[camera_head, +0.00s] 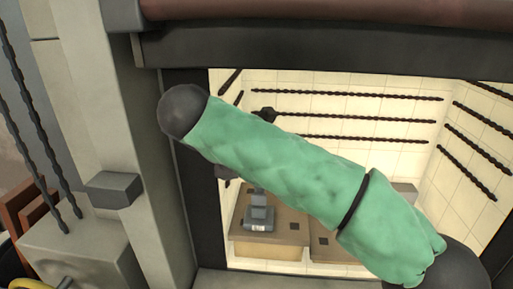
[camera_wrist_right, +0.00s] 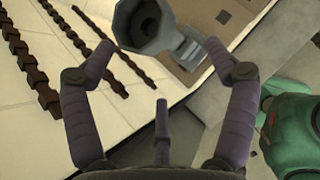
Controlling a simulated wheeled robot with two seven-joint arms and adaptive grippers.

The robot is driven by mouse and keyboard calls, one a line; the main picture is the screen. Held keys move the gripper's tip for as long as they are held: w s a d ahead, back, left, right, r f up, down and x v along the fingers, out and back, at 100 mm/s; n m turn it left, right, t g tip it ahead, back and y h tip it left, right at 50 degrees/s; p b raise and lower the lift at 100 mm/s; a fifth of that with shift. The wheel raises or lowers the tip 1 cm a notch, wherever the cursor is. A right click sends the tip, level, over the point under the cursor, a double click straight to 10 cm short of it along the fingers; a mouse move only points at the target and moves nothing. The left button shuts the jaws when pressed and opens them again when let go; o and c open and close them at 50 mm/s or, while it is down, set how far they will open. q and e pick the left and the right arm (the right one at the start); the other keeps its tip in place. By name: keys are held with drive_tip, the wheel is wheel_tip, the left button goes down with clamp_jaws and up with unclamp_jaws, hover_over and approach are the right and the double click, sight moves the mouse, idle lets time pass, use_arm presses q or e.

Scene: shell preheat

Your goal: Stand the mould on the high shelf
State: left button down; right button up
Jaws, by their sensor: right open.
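The mould, a grey piece with a faceted cup and a dark round hole, shows in the right wrist view (camera_wrist_right: 143,24). In the head view a grey upright piece (camera_head: 258,212), which looks like the mould, stands on a brown-topped block inside the tiled chamber. My right gripper (camera_wrist_right: 160,44) is open, its fingertips on either side of the mould's cup; I cannot tell whether they touch it. In the head view my green-sleeved arm hides most of this gripper. My left gripper is not in view. I cannot tell which surface is the high shelf.
Brown-topped blocks (camera_head: 284,225) with small dark squares stand on the chamber floor. Dark twisted rods (camera_head: 345,95) line its pale tiled walls (camera_head: 425,85). A dark lintel (camera_head: 320,50) crosses above the opening, and a thick grey post (camera_head: 115,130) stands at its left.

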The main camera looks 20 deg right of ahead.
drive_tip(key=s+a, duration=0.1)
drive_tip(key=a, duration=0.1)
drive_tip(key=s+a, duration=0.2)
drive_tip(key=shift+s+a, duration=0.25)
drive_tip(key=shift+a, duration=0.05)
idle(1.4)
